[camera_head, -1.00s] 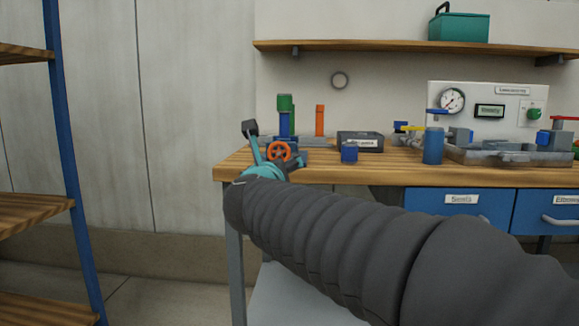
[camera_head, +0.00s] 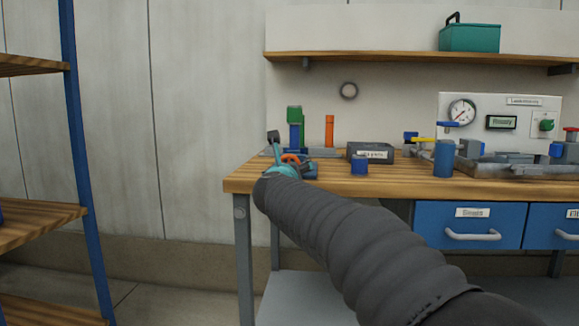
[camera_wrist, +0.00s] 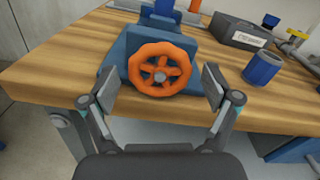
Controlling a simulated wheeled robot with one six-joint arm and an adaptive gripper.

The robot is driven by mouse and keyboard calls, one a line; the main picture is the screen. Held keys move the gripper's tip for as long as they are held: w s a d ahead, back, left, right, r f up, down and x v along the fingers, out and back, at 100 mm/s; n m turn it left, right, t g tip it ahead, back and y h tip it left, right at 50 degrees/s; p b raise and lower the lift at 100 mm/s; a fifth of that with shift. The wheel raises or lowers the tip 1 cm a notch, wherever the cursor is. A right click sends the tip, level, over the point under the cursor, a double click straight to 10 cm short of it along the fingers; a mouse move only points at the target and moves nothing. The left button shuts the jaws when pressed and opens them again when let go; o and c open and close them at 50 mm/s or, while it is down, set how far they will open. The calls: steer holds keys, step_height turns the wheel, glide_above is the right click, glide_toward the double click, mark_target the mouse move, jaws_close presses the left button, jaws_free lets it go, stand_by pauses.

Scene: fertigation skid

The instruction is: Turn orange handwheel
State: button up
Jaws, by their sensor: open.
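The orange handwheel (camera_wrist: 160,69) is a spoked ring with a grey hub, on the front of a blue valve body (camera_wrist: 119,54) at the left end of the workbench. My gripper (camera_wrist: 157,88) is open, with one finger to the left of the wheel and one to the right. The wheel lies between the fingers, which look apart from its rim. In the head view, my gripper (camera_head: 279,150) and arm hide most of the handwheel (camera_head: 291,158); only a bit of orange shows.
On the wooden bench (camera_head: 420,184), a blue cup (camera_wrist: 263,67) and a dark labelled box (camera_wrist: 237,33) stand right of the valve. Green and orange upright parts stand behind it. A panel with a gauge (camera_head: 461,112) is further right. Shelves (camera_head: 40,218) stand at left.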

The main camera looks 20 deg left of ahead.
steer(key=shift+w, duration=0.3)
steer(key=c, duration=1.2)
steer(key=shift+o, duration=0.2)
steer(key=n+p, duration=0.2)
steer(key=shift+r+n, duration=0.3)
steer(key=shift+n, duration=0.1)
steer(key=shift+f+n+p, duration=0.25)
steer(key=shift+n+p, duration=0.4)
steer(key=shift+n, duration=0.35)
steer(key=o, duration=1.2)
steer(key=shift+f, duration=0.1)
steer(key=shift+c, duration=0.2)
